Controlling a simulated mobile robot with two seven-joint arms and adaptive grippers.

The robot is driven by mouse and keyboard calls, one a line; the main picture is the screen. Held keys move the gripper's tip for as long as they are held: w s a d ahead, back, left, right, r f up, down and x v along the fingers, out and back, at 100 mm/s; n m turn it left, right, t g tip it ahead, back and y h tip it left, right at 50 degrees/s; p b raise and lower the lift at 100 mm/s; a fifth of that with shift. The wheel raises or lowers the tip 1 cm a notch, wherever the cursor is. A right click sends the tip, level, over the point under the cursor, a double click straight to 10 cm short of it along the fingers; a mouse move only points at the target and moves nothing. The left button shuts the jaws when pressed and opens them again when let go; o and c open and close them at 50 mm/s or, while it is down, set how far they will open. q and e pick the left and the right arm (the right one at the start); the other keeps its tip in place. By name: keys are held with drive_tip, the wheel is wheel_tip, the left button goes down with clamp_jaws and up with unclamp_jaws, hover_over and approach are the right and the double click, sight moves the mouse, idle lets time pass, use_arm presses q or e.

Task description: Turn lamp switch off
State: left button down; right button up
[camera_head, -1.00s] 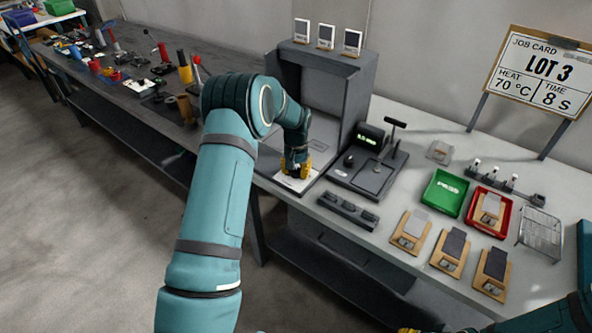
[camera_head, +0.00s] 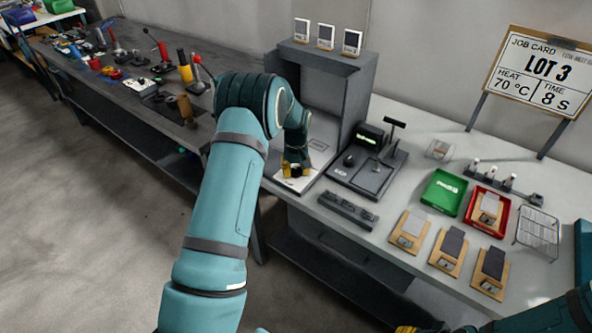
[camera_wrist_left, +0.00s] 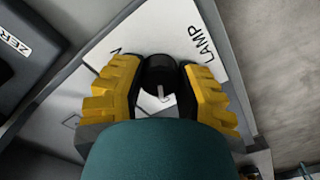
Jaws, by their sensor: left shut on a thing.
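The lamp switch is a round black knob (camera_wrist_left: 160,73) with a white pointer line, on a white plate (camera_wrist_left: 182,40) marked LAMP. In the wrist view the yellow fingers of my left gripper (camera_wrist_left: 162,88) are shut on the knob from both sides. The rest of the plate's lettering is partly hidden by a finger. In the head view my left gripper (camera_head: 293,171) is low over the white plate (camera_head: 299,184) at the front of the grey booth, hiding most of the knob. Only a yellow part of my right gripper (camera_head: 408,329) shows at the bottom edge.
The grey booth (camera_head: 363,95) rises behind my left gripper. A black slotted strip (camera_head: 347,209), green tray (camera_head: 441,195) and red tray (camera_head: 470,207) lie farther right.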

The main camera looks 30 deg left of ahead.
sight(296, 170)
use_arm(q)
drive_tip(key=shift+s+d+f, duration=0.1)
drive_tip(key=shift+f, duration=0.05)
drive_tip(key=c, duration=0.6)
unclamp_jaws()
drive_tip(key=shift+o, duration=0.2)
wheel_tip(296, 170, up, 12)
idle(0.4)
